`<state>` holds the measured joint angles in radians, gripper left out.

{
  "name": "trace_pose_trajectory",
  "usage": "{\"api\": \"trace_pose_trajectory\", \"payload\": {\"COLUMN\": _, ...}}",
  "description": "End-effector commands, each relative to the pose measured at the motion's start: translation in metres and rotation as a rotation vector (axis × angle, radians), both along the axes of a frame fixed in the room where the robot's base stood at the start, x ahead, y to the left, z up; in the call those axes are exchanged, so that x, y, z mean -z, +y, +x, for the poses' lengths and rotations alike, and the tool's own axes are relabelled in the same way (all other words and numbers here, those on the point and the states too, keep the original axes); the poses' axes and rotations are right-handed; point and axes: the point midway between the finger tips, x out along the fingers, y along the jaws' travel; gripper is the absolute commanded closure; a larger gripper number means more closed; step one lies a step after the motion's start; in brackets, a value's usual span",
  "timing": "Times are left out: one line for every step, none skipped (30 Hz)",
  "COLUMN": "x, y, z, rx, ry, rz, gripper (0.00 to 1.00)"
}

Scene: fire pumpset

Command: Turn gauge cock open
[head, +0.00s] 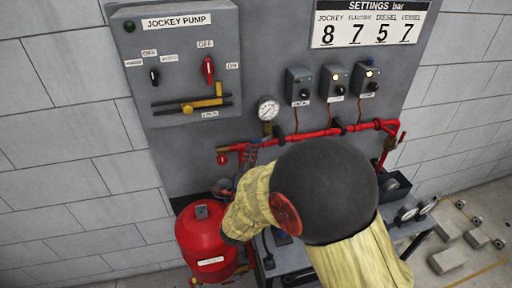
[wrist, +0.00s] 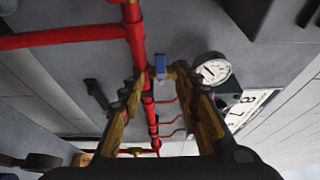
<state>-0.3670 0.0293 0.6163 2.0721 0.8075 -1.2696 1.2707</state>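The pressure gauge (head: 268,108) is a round white dial above the red pipe in the head view. A small brass fitting (head: 267,128) sits just below it. In the wrist view the gauge (wrist: 214,69) is right of centre, and a small blue piece (wrist: 160,64), which looks like the cock's handle, sits beside the red pipe. My gripper (wrist: 160,78) is open, its two fingers on either side of this blue piece in the picture. I see no contact, and the depth between them is unclear.
The red pipe (head: 318,133) runs across the grey panel, with several switch boxes (head: 300,87) above it. A red vessel (head: 205,240) stands at lower left. The jockey pump box (head: 180,60) is at upper left. Grey blocks (head: 447,260) lie on the floor at right.

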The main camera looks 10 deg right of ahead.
Motion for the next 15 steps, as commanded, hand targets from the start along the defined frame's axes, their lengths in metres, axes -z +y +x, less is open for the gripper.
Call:
{"api": "trace_pose_trajectory", "payload": {"x": 0.0, "y": -0.003, "z": 0.005, "rx": 0.002, "ry": 0.0, "rz": 0.0, "gripper": 0.67}}
{"api": "trace_pose_trajectory", "payload": {"x": 0.0, "y": -0.005, "z": 0.009, "rx": 0.002, "ry": -0.001, "rz": 0.0, "gripper": 0.67}}
{"api": "trace_pose_trajectory", "payload": {"x": 0.0, "y": -0.007, "z": 0.015, "rx": 0.002, "ry": -0.001, "rz": 0.0, "gripper": 0.67}}
{"api": "trace_pose_trajectory", "payload": {"x": 0.0, "y": -0.009, "z": 0.019, "rx": 0.002, "ry": 0.0, "rz": 0.0, "gripper": 0.67}}
{"api": "trace_pose_trajectory", "payload": {"x": 0.0, "y": -0.011, "z": 0.023, "rx": 0.002, "ry": 0.001, "rz": 0.0, "gripper": 0.67}}
{"api": "trace_pose_trajectory", "payload": {"x": 0.0, "y": -0.013, "z": 0.029, "rx": 0.002, "ry": 0.001, "rz": -0.001, "gripper": 0.67}}
{"api": "trace_pose_trajectory", "payload": {"x": 0.0, "y": -0.015, "z": 0.034, "rx": 0.002, "ry": 0.0, "rz": 0.0, "gripper": 0.67}}
{"api": "trace_pose_trajectory", "payload": {"x": 0.0, "y": -0.017, "z": 0.038, "rx": 0.002, "ry": 0.0, "rz": -0.001, "gripper": 0.67}}
{"api": "trace_pose_trajectory", "payload": {"x": 0.0, "y": -0.019, "z": 0.044, "rx": 0.001, "ry": 0.001, "rz": -0.001, "gripper": 0.67}}
{"api": "trace_pose_trajectory", "payload": {"x": 0.0, "y": -0.021, "z": 0.047, "rx": 0.001, "ry": 0.001, "rz": -0.001, "gripper": 0.67}}
{"api": "trace_pose_trajectory", "payload": {"x": 0.0, "y": -0.022, "z": 0.051, "rx": 0.001, "ry": 0.001, "rz": -0.001, "gripper": 0.67}}
{"api": "trace_pose_trajectory", "payload": {"x": 0.0, "y": -0.023, "z": 0.055, "rx": 0.0, "ry": 0.001, "rz": -0.001, "gripper": 0.67}}
{"api": "trace_pose_trajectory", "payload": {"x": 0.0, "y": -0.024, "z": 0.057, "rx": 0.0, "ry": 0.0, "rz": -0.001, "gripper": 0.67}}
{"api": "trace_pose_trajectory", "payload": {"x": -0.001, "y": -0.025, "z": 0.06, "rx": 0.0, "ry": 0.0, "rz": -0.001, "gripper": 0.67}}
{"api": "trace_pose_trajectory", "payload": {"x": -0.001, "y": -0.026, "z": 0.062, "rx": -0.001, "ry": 0.0, "rz": -0.001, "gripper": 0.67}}
